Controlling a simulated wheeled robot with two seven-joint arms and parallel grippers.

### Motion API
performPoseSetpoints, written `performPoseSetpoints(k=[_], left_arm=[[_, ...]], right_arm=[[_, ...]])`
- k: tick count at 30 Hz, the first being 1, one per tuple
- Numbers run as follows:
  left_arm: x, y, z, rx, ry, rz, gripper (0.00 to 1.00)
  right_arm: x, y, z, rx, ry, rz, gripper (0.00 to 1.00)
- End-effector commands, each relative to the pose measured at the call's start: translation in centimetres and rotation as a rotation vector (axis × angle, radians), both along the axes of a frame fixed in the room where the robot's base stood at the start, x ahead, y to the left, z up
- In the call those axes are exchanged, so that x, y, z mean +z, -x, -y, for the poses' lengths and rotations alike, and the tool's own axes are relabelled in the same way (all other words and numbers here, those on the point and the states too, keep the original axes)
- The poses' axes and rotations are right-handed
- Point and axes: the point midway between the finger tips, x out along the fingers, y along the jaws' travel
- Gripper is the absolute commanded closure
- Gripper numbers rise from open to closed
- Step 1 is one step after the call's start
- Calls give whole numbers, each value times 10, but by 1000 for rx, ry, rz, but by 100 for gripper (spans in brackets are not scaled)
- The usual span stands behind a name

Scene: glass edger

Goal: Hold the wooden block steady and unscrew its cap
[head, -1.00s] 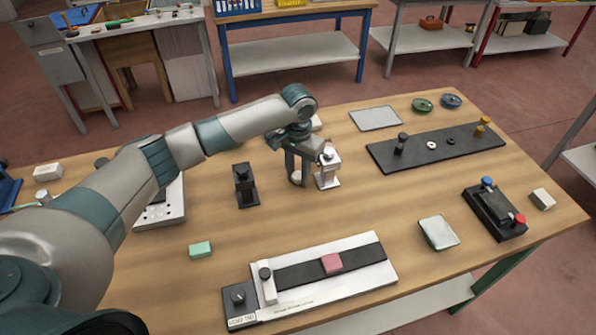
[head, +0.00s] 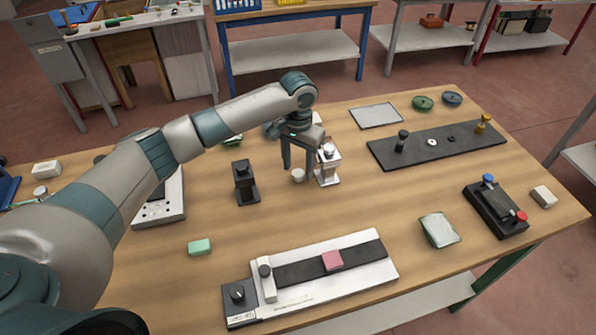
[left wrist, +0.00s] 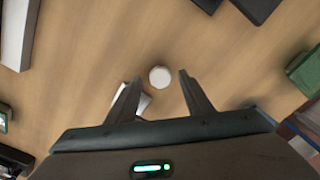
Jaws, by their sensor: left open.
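A small pale round piece (head: 298,175), perhaps the cap, rests on the table below my left gripper (head: 300,168). In the left wrist view the round piece (left wrist: 160,77) appears as a white disc between the fingertips (left wrist: 158,80), clear of both. The left gripper is open and empty, pointing down just above it. A silver metal stand (head: 328,166) is close on its right. I cannot pick out a wooden block with a cap for certain. My right gripper is out of view.
A black upright stand (head: 246,185) is left of the gripper. A long black plate with posts (head: 435,147) lies to the right. A rail with a pink block (head: 332,260) is in front, and a green block (head: 200,247) at front left. Bare table lies between them.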

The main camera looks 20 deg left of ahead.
Motion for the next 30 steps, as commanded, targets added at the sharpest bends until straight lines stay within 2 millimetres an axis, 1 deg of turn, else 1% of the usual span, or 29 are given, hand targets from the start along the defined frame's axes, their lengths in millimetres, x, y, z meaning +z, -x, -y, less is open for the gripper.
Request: performPoseSetpoints(k=[1,12,16,21,30], left_arm=[[6,-1,0,-1,0,3,53],[70,-1,0,0,0,4,53],[87,-1,0,0,0,1,53],[98,0,0,0,-1,0,53],[100,0,0,0,0,0,53]], right_arm=[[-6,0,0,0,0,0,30],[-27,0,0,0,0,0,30],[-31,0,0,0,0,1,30],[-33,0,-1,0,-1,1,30],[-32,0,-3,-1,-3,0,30]])
